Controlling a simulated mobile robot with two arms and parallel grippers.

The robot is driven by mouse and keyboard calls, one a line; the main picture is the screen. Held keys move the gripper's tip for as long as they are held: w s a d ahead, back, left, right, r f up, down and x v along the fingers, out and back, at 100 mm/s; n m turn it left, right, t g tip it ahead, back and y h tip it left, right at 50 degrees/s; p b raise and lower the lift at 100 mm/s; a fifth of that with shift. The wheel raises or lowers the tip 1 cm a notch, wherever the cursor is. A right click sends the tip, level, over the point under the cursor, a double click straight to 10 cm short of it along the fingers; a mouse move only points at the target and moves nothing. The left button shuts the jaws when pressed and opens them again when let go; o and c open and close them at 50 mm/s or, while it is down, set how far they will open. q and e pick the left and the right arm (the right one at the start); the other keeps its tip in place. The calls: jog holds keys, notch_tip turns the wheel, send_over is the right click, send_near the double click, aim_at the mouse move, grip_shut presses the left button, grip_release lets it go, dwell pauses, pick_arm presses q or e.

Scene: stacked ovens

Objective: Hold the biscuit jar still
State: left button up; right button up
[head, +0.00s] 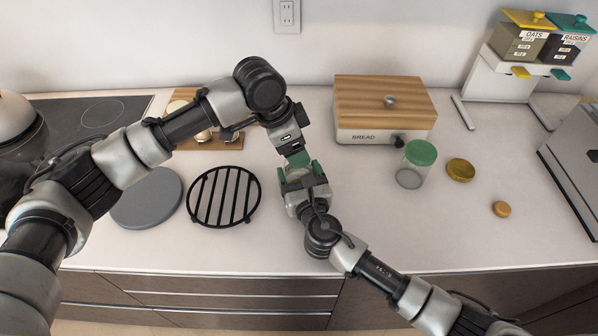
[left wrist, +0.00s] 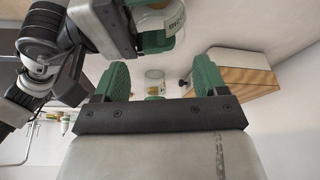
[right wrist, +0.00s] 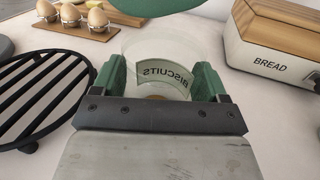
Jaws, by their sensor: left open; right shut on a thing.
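The biscuit jar (right wrist: 165,66) is clear glass with a BISCUITS label, and it sits between the fingers of my right gripper (head: 305,175), which is shut on it. A green rounded shape (right wrist: 155,6), apparently its lid, shows above it in the right wrist view. The jar also shows at the top of the left wrist view (left wrist: 172,20). My left gripper (head: 296,157) is open and empty, close to the jar. In the head view the two grippers hide most of the jar.
A green-lidded jar (head: 420,152), a gold lid (head: 460,169) and a small biscuit-coloured disc (head: 501,209) are at the right. The bread bin (head: 365,136) stands behind. A black rack (head: 224,197) and grey disc (head: 148,198) lie left. Front-right counter is clear.

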pick_arm(q)
jog(key=v, duration=1.1)
jog(key=shift+a+r, duration=0.2)
jog(key=shift+r, duration=0.15)
pick_arm(e)
jog(key=o, duration=1)
jog(key=shift+o, duration=0.2)
jog(key=v, duration=1.2)
